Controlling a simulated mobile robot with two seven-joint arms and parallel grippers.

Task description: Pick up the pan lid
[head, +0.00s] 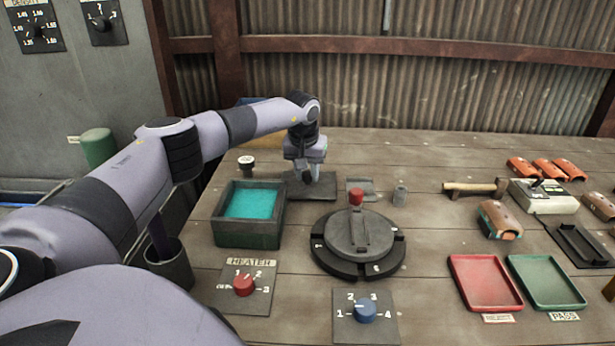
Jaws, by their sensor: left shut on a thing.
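A round grey lid-like disc (345,234) with a bar across it and a red knob (356,196) at its back edge sits on a dark, numbered round base (330,262) mid-table. I cannot tell for sure that this is the pan lid. My left gripper (314,178) points down over a dark flat plate (296,190), behind and left of the disc and apart from it. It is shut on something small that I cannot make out. My right gripper is not in view.
A dark box with turquoise contents (233,241) stands left of the disc. A red heater dial (243,285) and a blue dial (365,309) are in front. Red (463,300) and green (574,305) trays and a hammer (474,188) lie to the right.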

